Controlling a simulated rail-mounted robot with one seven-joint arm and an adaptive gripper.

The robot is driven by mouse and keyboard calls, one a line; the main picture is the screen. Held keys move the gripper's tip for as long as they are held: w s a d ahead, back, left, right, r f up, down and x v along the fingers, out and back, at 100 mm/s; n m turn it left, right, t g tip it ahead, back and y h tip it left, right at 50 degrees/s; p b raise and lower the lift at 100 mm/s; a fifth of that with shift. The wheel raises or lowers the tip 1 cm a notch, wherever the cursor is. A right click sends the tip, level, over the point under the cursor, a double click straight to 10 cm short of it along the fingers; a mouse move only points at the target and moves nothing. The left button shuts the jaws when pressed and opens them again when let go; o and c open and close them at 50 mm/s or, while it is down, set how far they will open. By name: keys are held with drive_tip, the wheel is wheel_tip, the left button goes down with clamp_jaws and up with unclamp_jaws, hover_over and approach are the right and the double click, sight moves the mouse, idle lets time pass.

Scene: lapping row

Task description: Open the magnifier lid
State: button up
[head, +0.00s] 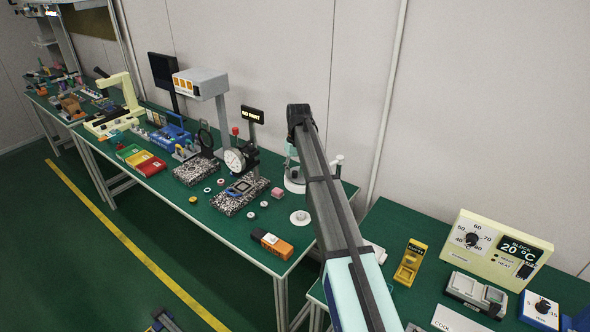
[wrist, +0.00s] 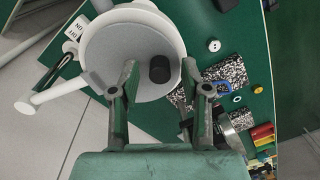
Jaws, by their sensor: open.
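The magnifier (wrist: 172,24) is a round white head with white arms, seen close in the wrist view. A grey disc (wrist: 112,60), which looks like its lid, covers the face and appears closed. A dark round knob (wrist: 160,68) stands near the disc's right side. My gripper (wrist: 159,74) is open, with its two fingertips on either side of the knob in the picture; I cannot tell whether they touch anything. In the head view, my arm hides most of the magnifier; a white part (head: 294,186) shows left of the arm. My gripper is not clearly visible there.
Speckled blocks (head: 240,196), a dial gauge (head: 234,161) and an orange-black box (head: 272,243) are on the green bench left of my arm. A yellow holder (head: 410,262) and a cream control box (head: 497,249) are on the right bench. The wall is close behind.

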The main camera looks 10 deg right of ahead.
clamp_jaws()
